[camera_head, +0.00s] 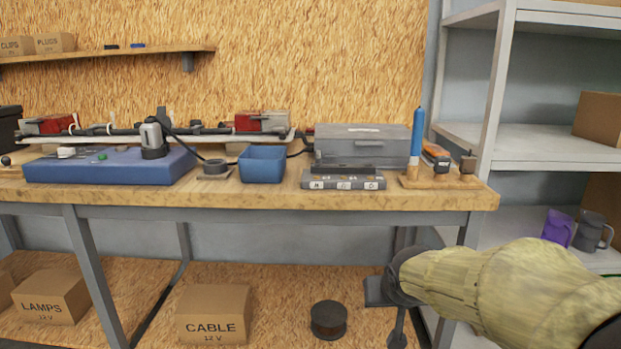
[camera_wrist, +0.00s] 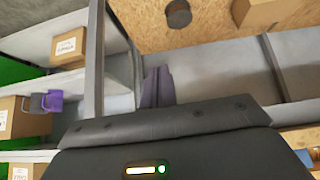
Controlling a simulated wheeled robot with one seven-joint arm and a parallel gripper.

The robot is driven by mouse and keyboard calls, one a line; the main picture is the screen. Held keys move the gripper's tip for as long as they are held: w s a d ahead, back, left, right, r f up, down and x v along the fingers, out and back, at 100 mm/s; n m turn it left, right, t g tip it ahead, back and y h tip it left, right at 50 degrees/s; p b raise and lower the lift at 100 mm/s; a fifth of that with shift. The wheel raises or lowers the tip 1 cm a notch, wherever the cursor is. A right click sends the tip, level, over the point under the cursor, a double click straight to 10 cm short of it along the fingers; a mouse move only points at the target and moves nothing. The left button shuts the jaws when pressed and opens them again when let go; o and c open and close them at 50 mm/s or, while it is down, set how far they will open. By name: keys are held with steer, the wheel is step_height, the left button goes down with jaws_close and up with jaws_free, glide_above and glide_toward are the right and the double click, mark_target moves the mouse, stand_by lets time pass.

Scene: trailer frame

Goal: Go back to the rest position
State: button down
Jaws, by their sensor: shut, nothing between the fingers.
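My gripper (camera_head: 376,292) is in the lower right of the head view, at the end of my yellowish sleeved arm. It hangs in front of the workbench (camera_head: 250,196), lower than its top, and looks clear of it. In the wrist view the dark fingers (camera_wrist: 157,86) stand close together beyond the grey housing. The gripper is shut and holds nothing.
A grey shelf unit (camera_head: 493,90) stands at right with a purple mug (camera_head: 557,228) and a grey mug (camera_head: 590,231). A CABLE box (camera_head: 212,312) and a dark spool (camera_head: 328,320) sit under the bench. A blue bin (camera_head: 262,165) and grey case (camera_head: 362,147) stand on top.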

steer(key=s+f+g+p, duration=0.3)
steer(key=s, duration=0.4)
steer(key=s+f+g+p, duration=0.2)
steer(key=s+f+p, duration=0.15)
steer(key=s, duration=0.45)
step_height(320, 180, up, 37)
steer(key=w+p, duration=0.1)
steer(key=p, duration=3.5)
steer(key=shift+s+d+f, duration=0.1)
steer(key=shift+s+d, duration=0.1)
steer(key=shift+a, duration=0.15)
